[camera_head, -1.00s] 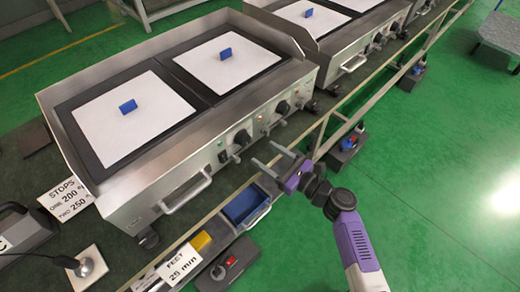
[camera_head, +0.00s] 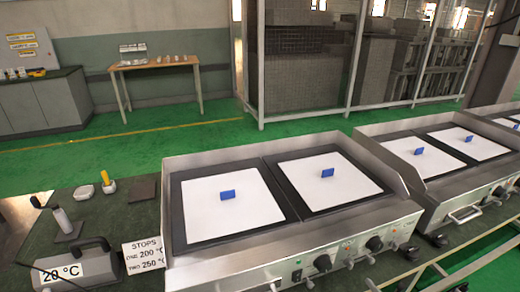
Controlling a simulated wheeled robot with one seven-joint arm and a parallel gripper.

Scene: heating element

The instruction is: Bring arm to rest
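My arm and gripper do not show in the present head view. The near steel heating unit (camera_head: 290,262) fills the lower middle, with two white plates. A small blue block stands on the left white plate (camera_head: 250,212), and another blue block (camera_head: 327,173) stands on the right one. Black knobs (camera_head: 322,263) line the unit's front.
A second heating unit (camera_head: 440,200) stands to the right. At the left are a "20 °C" device (camera_head: 75,268), a "STOPS" sign (camera_head: 143,254) and a dark stand (camera_head: 62,222). Behind are open green floor (camera_head: 170,150), a wooden table (camera_head: 155,64) and a wire-mesh enclosure (camera_head: 300,70).

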